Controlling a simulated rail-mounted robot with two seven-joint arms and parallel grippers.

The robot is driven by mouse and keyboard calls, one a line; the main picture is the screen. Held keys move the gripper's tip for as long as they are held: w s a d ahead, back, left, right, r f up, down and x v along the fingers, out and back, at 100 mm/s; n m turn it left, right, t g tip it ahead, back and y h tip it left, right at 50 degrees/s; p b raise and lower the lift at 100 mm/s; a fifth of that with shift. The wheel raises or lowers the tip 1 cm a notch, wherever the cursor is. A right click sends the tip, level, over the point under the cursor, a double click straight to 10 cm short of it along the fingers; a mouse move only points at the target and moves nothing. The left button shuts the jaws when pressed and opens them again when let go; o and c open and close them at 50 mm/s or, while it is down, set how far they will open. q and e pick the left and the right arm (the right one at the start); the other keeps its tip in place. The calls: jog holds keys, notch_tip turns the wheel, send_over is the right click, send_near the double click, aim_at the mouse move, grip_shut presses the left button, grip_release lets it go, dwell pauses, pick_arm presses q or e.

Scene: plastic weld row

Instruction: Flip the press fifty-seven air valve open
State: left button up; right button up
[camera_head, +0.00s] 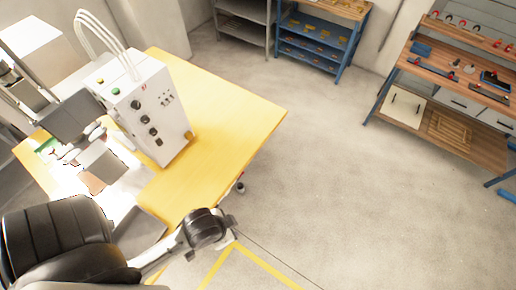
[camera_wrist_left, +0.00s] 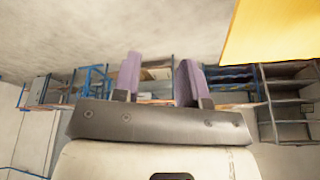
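I cannot pick out an air valve or a press number in either view. A white control box (camera_head: 147,108) with black knobs, a green button and pale hoses on top stands on the yellow table (camera_head: 225,110). A dark-headed machine (camera_head: 72,118) stands to its left, its work area partly washed out by glare. In the left wrist view my left gripper (camera_wrist_left: 158,82) shows two purple-grey fingers, apart, with nothing between them. In the head view an arm, apparently my left, reaches in low, its dark wrist beside the table's near edge; its fingertips are unclear there. My right gripper is not seen.
A wooden-topped workbench (camera_head: 455,75) with tools stands at the right. A blue shelf rack (camera_head: 315,52) and a grey shelf (camera_head: 243,28) stand at the back. The grey floor (camera_head: 330,150) between is clear. Yellow tape (camera_head: 268,264) marks the floor below the table.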

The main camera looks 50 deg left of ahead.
pick_arm(q)
jog(key=w+f+t+b, duration=0.5)
jog(key=w+f+b, duration=1.2)
jog(key=b, duration=1)
jog(key=w+a+f+n+g+y+b, duration=0.1)
jog(key=w+a+f+n+y+b, duration=0.1)
jog(key=w+a+f+b, duration=0.6)
jog(key=w+a+f+n+g+y+b, duration=0.1)
jog(key=w+f+n+g+y+b, duration=0.15)
jog(key=w+f+b, duration=0.65)
jog(key=w+a+f+n+y+b, duration=0.15)
jog(key=w+a+f+b, duration=0.3)
jog(key=f+b, duration=0.85)
jog(key=s+a+f+g+y, duration=0.6)
jog(key=s+f+g+y, duration=0.15)
jog(key=f+g, duration=0.2)
jog(key=s+a+f+y+b, duration=0.1)
jog(key=a+b, duration=0.4)
jog(key=a, duration=0.8)
jog(key=shift+s+a+f+y, duration=0.35)
jog(key=shift+s+y, duration=0.1)
jog(key=shift+s, duration=0.55)
